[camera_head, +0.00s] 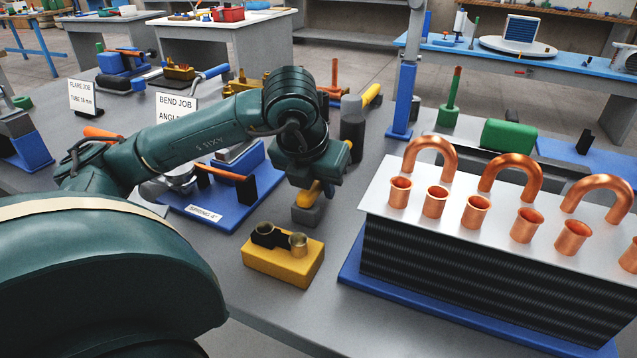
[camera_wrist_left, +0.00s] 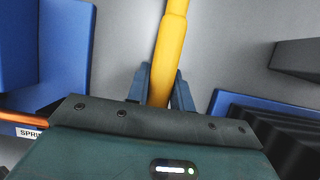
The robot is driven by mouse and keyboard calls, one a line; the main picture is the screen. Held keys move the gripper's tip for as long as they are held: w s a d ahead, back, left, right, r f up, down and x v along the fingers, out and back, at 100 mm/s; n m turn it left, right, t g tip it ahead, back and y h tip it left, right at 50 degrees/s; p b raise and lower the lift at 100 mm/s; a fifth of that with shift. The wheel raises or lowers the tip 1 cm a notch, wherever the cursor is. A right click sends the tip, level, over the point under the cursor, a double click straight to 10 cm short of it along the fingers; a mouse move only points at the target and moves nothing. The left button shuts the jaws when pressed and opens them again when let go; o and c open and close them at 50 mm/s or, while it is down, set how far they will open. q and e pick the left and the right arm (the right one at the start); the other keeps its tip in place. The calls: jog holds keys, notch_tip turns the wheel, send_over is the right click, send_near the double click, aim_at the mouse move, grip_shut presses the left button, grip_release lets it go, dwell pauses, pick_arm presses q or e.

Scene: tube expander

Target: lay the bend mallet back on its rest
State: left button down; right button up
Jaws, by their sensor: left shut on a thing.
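My left gripper (camera_head: 314,182) points down over the grey bench and is shut on a yellow handle (camera_head: 309,193), which I take to be the bend mallet's. In the left wrist view the handle (camera_wrist_left: 172,35) runs from the top edge down between the two dark blue fingers (camera_wrist_left: 162,88). A grey block (camera_head: 307,215) shows at the handle's lower end; I cannot tell whether it is the mallet's head or part of a rest. The hand hides the rest of the mallet. I cannot pick out the mallet's rest for certain. My right gripper is not in view.
A yellow block with two cups (camera_head: 283,266) stands in front of the hand. The finned coil (camera_head: 490,270) with copper bends is to the right. The blue spring board (camera_head: 215,220) is to the left. A dark block (camera_head: 352,125) and another yellow handle (camera_head: 372,93) stand behind.

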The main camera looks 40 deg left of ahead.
pick_arm(q)
jog(key=c, duration=1.1)
grip_release()
jog(key=shift+c, duration=0.2)
jog(key=shift+f, duration=0.1)
jog(key=shift+s, duration=0.1)
jog(key=p+v, duration=0.4)
jog(key=v, duration=0.3)
jog(key=shift+s+d+r+p, duration=0.15)
jog(key=shift+r+p, duration=0.2)
jog(key=shift+r, duration=0.25)
jog(key=shift+f, duration=0.1)
